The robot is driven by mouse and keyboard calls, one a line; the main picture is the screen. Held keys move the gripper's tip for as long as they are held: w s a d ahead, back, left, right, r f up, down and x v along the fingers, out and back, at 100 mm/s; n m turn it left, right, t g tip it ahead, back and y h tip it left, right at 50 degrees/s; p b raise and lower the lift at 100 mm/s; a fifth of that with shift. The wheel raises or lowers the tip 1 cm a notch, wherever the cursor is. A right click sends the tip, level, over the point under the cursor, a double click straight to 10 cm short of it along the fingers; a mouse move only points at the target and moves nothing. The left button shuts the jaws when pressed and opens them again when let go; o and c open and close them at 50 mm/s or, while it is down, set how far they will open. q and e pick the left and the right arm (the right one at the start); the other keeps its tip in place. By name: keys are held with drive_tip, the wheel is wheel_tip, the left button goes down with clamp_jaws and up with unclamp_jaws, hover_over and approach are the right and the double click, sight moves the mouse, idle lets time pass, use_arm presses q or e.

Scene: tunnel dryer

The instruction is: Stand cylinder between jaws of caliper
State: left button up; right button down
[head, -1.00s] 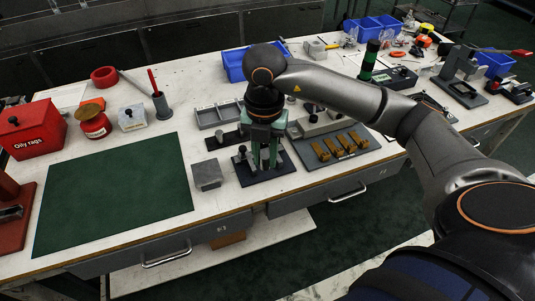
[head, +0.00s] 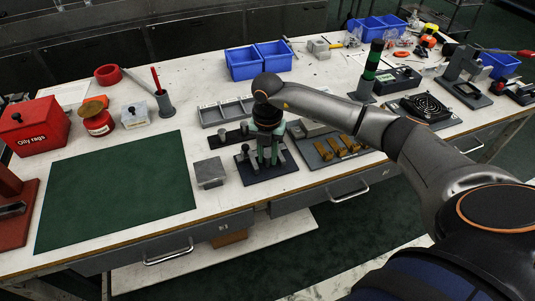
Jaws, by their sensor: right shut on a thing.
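The caliper appears to be the fixture on a dark base plate (head: 285,173) at the front middle of the bench, with a dark knobbed part (head: 245,150) at its left. My right gripper (head: 269,163) comes down over this plate from above, its greenish fingers upright. It is shut on what seems to be the grey cylinder (head: 267,156), held upright between the fingers. The fingers hide most of the cylinder and the jaws. I cannot tell whether the cylinder touches the plate. My left gripper is not in view.
A grey block (head: 209,173) stands close left of the plate, and a dark strip with pegs (head: 228,140) lies behind it. A grey tray with brass pieces (head: 322,157) is at the right. The green mat (head: 115,190) is bare. Blue bins (head: 243,64) stand at the back.

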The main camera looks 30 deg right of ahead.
sight(267, 155)
drive_tip(key=c, duration=0.9)
unclamp_jaws()
drive_tip(key=shift+c, duration=0.2)
wheel_tip(267, 155, up, 12)
drive_tip(key=shift+r, duration=0.15)
